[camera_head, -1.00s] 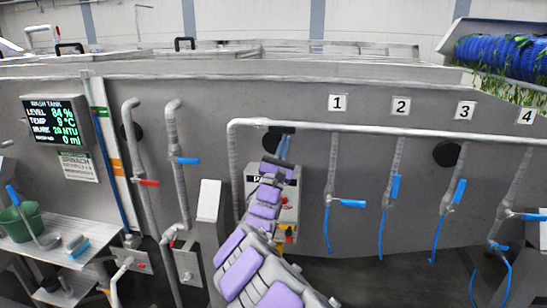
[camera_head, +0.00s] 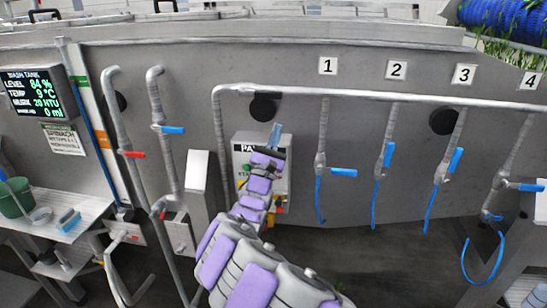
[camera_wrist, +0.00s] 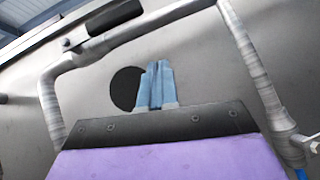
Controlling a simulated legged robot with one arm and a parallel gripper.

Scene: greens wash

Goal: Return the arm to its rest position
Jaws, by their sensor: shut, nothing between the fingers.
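My gripper (camera_head: 274,134) has pale blue fingers and sits at the end of my purple and grey arm. In the head view it appears in front of the top of a grey control box (camera_head: 284,190) on the wash tank wall. In the wrist view the fingers (camera_wrist: 157,84) are together, with nothing held between them. They point toward the grey tank wall (camera_wrist: 195,75) and partly overlap a round black port. The arm stretches forward from the bottom of the head view and hides part of the control box.
A horizontal pipe (camera_head: 370,96) crosses above my gripper. Numbered drop pipes with blue-handled valves (camera_head: 343,172) hang to the right. Red- and blue-handled pipes (camera_head: 160,130) stand left. A display (camera_head: 36,93) and a side table (camera_head: 70,228) with a green bucket (camera_head: 14,198) are farther left.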

